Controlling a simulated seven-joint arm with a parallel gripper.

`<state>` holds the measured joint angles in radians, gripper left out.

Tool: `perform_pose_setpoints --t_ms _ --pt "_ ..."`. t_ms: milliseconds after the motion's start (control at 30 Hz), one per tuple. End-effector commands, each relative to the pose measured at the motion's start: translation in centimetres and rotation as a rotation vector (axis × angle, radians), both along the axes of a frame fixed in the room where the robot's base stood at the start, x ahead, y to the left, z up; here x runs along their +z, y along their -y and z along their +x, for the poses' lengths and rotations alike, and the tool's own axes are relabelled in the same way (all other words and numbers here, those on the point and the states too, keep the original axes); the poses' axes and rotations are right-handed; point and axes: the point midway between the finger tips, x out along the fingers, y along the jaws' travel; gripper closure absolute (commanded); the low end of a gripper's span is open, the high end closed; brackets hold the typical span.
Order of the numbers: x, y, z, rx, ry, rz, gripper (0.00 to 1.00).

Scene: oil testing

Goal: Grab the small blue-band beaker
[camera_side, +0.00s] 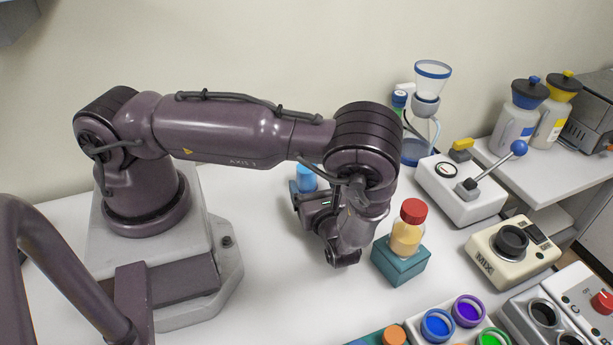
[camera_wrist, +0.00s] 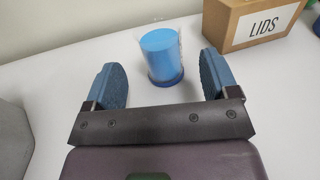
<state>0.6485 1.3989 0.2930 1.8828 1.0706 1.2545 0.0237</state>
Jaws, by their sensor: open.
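A small beaker with clear walls and a blue body (camera_wrist: 162,58) stands upright on the white table in the wrist view. Its blue top (camera_side: 307,178) shows in the side view, partly hidden behind my gripper. My gripper (camera_wrist: 160,76) is open, with one blue-padded finger on each side of the picture. The beaker appears between and slightly beyond the fingers, with visible gaps at both sides and no contact seen. In the side view my gripper (camera_side: 318,222) is low over the table, its fingers partly hidden by the wrist.
A cardboard box marked LIDS (camera_wrist: 262,28) stands close to the right finger. In the side view, a red-capped bottle (camera_side: 407,232) in a teal block (camera_side: 400,266) stands right of my wrist. A lever device (camera_side: 463,208) and a mixer (camera_side: 512,262) lie farther right.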

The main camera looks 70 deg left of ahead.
Motion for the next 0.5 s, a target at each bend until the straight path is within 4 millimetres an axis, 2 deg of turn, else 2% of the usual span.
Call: perform_pose_setpoints --t_ms 133,300,500 --pt "0.1 -1.5 0.1 0.002 -0.002 0.003 0.2" --pt "0.1 -4.5 0.3 0.003 -0.002 0.002 0.2" --pt "0.1 -6.3 0.5 0.0 0.0 0.001 0.2"
